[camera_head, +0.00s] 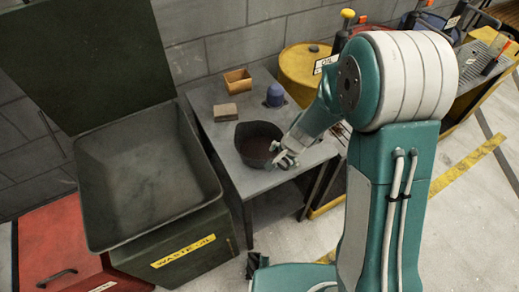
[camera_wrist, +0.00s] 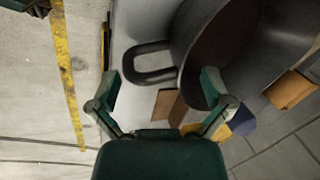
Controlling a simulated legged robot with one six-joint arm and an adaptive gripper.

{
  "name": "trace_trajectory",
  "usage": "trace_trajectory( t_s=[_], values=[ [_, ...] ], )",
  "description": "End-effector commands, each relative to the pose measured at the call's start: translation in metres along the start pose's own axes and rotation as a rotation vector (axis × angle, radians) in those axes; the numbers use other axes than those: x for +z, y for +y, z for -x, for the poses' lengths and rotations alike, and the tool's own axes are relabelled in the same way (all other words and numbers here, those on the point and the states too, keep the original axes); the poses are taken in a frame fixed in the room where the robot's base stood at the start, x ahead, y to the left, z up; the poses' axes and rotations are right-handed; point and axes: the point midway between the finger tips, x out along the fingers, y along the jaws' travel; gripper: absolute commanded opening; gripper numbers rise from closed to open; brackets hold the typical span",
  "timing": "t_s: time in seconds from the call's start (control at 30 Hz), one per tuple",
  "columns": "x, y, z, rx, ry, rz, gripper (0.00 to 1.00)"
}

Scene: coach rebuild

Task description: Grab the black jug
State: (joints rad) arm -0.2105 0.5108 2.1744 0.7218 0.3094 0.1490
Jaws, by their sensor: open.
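The black jug (camera_head: 248,158) stands on the grey table in the head view, with its wide mouth facing up and a reddish-brown inside. In the wrist view its looped handle (camera_wrist: 150,47) points left from the body. My gripper (camera_head: 285,160) is at the jug's right side, close to the handle. In the wrist view my gripper (camera_wrist: 158,88) is open, with its two fingers spread and the handle ahead of the gap between them. The right finger overlaps the jug body in that view. I cannot tell whether any finger touches the jug.
The table (camera_head: 218,139) also bears a small wooden box (camera_head: 238,80), a tan block (camera_head: 225,112) and a blue object (camera_head: 275,95). An open green waste-oil bin (camera_head: 190,262) stands left, a yellow drum (camera_head: 300,72) behind. Floor at right is partly clear.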

Motion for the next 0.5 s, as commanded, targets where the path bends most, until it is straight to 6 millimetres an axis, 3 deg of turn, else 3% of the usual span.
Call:
trace_trajectory(
  t_s=[0.2,0.5],
  values=[
    [-0.003,0.004,-0.03,-0.002,-0.004,-0.005,1.0],
    [0.001,0.0,-0.039,0.002,0.002,0.0,1.0]
  ],
)
